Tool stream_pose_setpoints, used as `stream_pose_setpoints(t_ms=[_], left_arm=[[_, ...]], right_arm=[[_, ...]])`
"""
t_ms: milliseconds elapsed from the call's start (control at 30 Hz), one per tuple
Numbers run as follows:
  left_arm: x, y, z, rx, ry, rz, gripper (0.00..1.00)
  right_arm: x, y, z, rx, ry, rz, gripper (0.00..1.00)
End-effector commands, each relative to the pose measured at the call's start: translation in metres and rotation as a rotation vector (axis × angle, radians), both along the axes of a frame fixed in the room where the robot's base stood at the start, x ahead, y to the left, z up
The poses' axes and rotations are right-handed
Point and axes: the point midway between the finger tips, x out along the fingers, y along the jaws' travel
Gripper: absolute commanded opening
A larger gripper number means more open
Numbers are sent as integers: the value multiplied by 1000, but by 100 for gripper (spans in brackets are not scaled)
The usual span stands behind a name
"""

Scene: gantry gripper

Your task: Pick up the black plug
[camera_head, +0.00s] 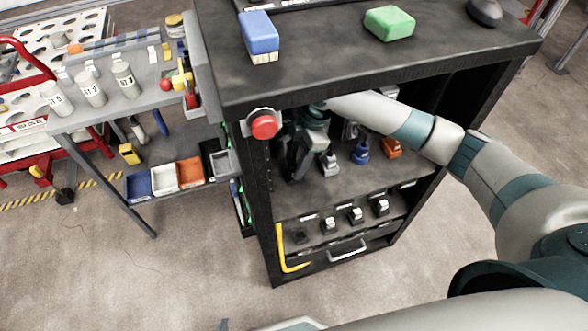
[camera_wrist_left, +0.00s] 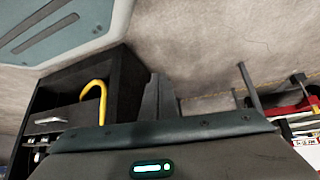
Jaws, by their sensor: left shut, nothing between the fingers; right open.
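My right gripper (camera_head: 298,148) is open and reaches from the right into the upper shelf of the dark cabinet. Its dark fingers are near the shelf's left side, beside a grey-white plug (camera_head: 329,164). I cannot clearly tell a black plug apart from the dark fingers there. A blue plug (camera_head: 360,153) and an orange plug (camera_head: 391,147) stand further right on this shelf. A small dark piece (camera_head: 301,236) sits at the left of the lower shelf. My left gripper (camera_wrist_left: 160,98) is shut and empty, in front of the cabinet and apart from it.
A red button (camera_head: 264,125) is on the cabinet's left front post. A yellow hooked bar (camera_head: 284,252) hangs below, beside a drawer handle (camera_head: 347,251). Blue and green blocks (camera_head: 389,22) lie on top. A grey side table (camera_head: 95,118) stands left. Floor in front is clear.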

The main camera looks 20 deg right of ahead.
Motion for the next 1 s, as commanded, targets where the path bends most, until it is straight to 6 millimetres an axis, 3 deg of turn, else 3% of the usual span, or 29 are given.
stream_pose_setpoints(t_ms=[167, 333, 767, 1000], left_arm=[[1, 0, 0, 0, 1, 1, 0], [0, 1, 0, 2, 3, 0, 0], [-5, 12, -4, 16, 12, -1, 0], [-9, 12, -11, 20, 41, 2, 0]], right_arm=[[0, 0, 0, 0, 0, 0, 41], [0, 0, 0, 0, 0, 0, 1], [1, 0, 4, 1, -1, 0, 1], [1, 0, 28, 1, -4, 0, 1]])
